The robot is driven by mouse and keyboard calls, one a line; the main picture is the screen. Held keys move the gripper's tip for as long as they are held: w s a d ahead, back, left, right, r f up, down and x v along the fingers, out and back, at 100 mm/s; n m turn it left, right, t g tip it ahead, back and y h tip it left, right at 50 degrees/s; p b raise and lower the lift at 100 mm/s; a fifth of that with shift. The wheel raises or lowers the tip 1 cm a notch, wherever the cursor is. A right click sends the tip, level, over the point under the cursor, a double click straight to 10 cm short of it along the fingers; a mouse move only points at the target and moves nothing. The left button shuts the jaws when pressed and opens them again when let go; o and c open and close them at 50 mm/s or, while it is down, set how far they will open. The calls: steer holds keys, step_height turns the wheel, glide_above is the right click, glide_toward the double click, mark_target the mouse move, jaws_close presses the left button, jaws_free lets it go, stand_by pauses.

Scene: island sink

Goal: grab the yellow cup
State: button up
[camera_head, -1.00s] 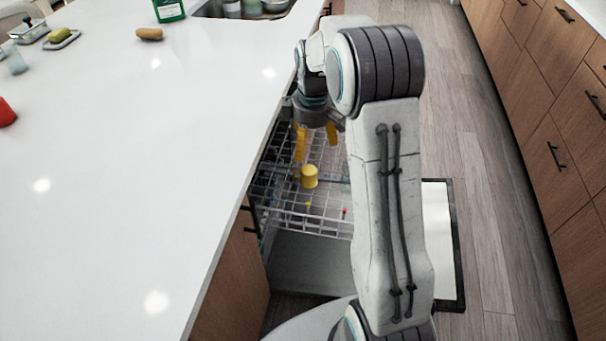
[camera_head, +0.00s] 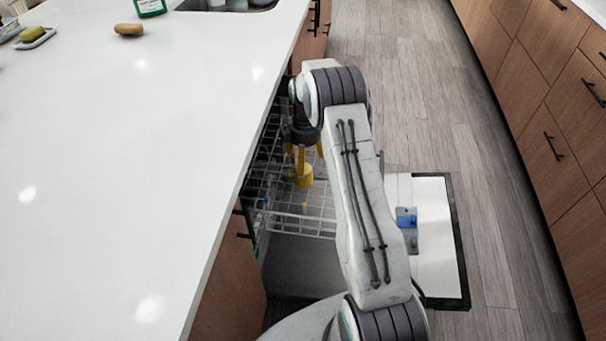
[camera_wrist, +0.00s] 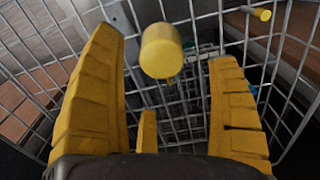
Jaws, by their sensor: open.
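The yellow cup (camera_wrist: 161,52) stands in the wire dishwasher rack (camera_head: 285,222).
The white island counter (camera_head: 120,170) edge runs close along the left of my arm. The open dishwasher door (camera_head: 437,240) lies low to the right, with a blue and grey dispenser (camera_head: 406,220). Wooden drawers (camera_head: 545,130) stand across the floor aisle.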

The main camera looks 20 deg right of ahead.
mark_target(307, 181)
steer(key=f, duration=0.5)
steer(key=shift+a+b, duration=0.2)
steer(key=shift+b, duration=0.1)
steer(key=shift+c, duration=0.5)
steer(key=c, duration=1.3)
steer(key=shift+o, duration=0.2)
steer(key=shift+r, duration=0.1)
